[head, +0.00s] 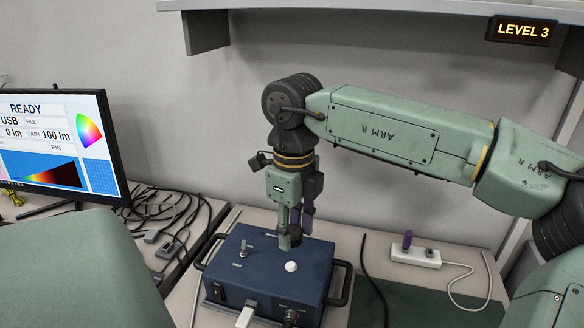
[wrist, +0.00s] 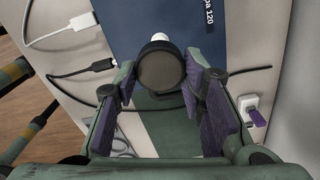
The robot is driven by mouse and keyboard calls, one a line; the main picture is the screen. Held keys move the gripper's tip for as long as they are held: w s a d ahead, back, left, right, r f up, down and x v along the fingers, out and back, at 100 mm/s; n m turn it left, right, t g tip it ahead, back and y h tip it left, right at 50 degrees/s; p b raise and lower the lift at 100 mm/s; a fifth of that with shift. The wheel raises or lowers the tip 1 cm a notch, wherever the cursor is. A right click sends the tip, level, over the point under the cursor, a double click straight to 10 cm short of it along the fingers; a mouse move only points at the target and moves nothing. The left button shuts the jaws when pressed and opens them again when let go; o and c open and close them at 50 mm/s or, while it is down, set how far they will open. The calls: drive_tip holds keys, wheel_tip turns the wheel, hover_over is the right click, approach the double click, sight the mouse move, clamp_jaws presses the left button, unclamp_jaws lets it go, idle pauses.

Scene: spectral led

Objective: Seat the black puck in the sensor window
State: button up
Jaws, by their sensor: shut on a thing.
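My gripper (head: 293,236) points down over the blue instrument box (head: 262,262) in the head view. In the wrist view, its purple-padded fingers are shut on the black puck (wrist: 160,69), which shows as a dark round disc between the tips. In the head view, the fingers partly hide the puck. A small white dome (head: 291,266) sits on the box top, nearer the camera than the fingertips. It also shows just beyond the puck in the wrist view (wrist: 160,37). I cannot tell whether the puck touches the box, or make out the sensor window for certain.
The box has side handles, with cables plugged into its front. A white power strip (head: 415,256) with a purple stick lies right, near a dark green mat (head: 415,306). A shelf hangs above.

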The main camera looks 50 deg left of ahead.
sight(293, 266)
drive_tip(key=shift+f+b, duration=1.9)
drive_tip(key=shift+f, duration=0.8)
drive_tip(key=shift+f, duration=0.15)
drive_tip(key=shift+f+b, duration=0.6)
drive_tip(key=shift+f, duration=0.1)
drive_tip(key=o, duration=1.2)
drive_tip(key=shift+o, duration=0.2)
